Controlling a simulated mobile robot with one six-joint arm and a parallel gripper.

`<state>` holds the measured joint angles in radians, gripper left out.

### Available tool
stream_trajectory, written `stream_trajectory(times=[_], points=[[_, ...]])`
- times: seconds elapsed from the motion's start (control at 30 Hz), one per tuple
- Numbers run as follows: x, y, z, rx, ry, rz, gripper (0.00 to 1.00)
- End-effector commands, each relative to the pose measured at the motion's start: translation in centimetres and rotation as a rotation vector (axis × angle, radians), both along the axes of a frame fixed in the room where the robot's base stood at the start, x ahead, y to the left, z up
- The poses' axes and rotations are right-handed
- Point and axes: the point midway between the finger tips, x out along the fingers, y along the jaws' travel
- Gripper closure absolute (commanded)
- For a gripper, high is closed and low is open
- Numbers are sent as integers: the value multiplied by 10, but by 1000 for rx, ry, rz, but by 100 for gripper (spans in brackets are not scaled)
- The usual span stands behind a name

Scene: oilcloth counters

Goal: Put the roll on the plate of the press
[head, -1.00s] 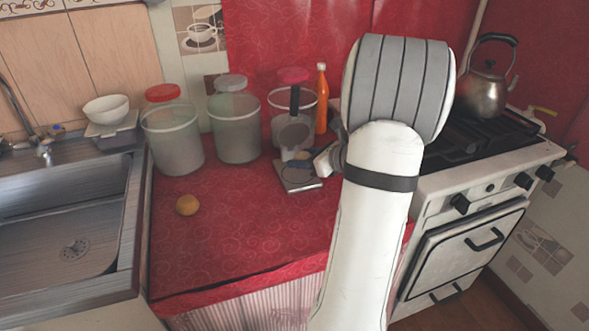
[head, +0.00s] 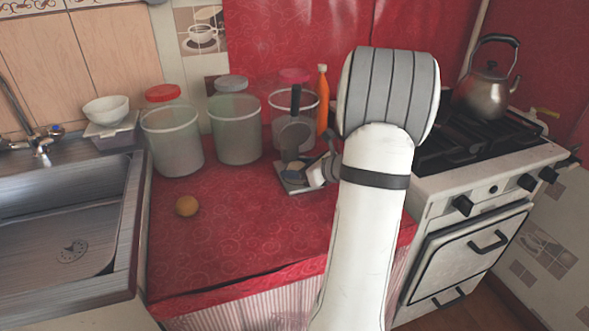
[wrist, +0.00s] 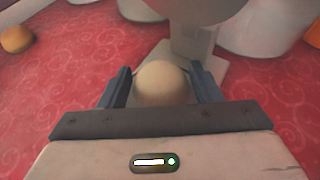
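The press (head: 293,135) stands at the back of the red counter, with a dark upright handle, a raised round upper plate and a flat grey lower plate (head: 284,182). In the wrist view its base (wrist: 212,68) and post (wrist: 193,42) are just beyond my fingers. My gripper (wrist: 161,72) has its two blue fingers on either side of a pale, rounded roll (wrist: 162,80) and appears shut on it. In the head view my gripper (head: 303,177) is at the lower plate, and the roll shows small there. Whether the roll touches the plate is hidden.
An orange-brown ball (head: 187,206) lies on the open left part of the counter (head: 230,235). Lidded jars (head: 235,128) and an orange bottle (head: 322,100) stand behind. The sink (head: 70,235) is at left, the stove with a kettle (head: 485,95) at right.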

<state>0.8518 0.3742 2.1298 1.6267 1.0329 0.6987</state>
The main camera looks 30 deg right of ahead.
Motion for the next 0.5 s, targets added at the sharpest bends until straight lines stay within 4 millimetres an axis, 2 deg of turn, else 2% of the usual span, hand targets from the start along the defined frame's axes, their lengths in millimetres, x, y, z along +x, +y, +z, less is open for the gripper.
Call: stream_trajectory(times=[0.03, 0.17, 0.5], points=[[0, 0, 0, 0, 0, 0, 38], [0, 0, 0, 0, 0, -1, 27], [0, -1, 7, 0, 0, -1, 27]])
